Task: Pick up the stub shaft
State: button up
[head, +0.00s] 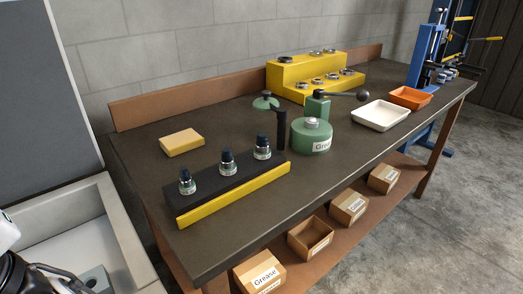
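I cannot pick out a stub shaft with certainty. Small dark and metallic ring-like parts sit on the yellow stepped stand (285,77) at the back of the bench, too small to name. A grey block (96,278) with a dark round spot on top lies in the pale basin (125,235) at the lower left. Part of my arm, white and black with cables, shows at the lower left edge. My gripper's fingers are not visible.
The dark bench (350,150) holds a yellow block (181,142), a black rack (213,190) with several small bottles, a green grease pot (311,137), a white tray (381,116) and an orange tray (410,97). Boxes (310,238) stand on the lower shelf. A blue press (425,55) stands beyond.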

aim_at(263, 150)
jog(key=i+l+u, duration=0.1)
jog(key=l, duration=0.6)
jog(key=i+l, duration=0.1)
jog(key=l, duration=0.6)
jog(key=i+j, duration=0.2)
jog(key=i, duration=0.3)
jog(key=j+u, duration=0.05)
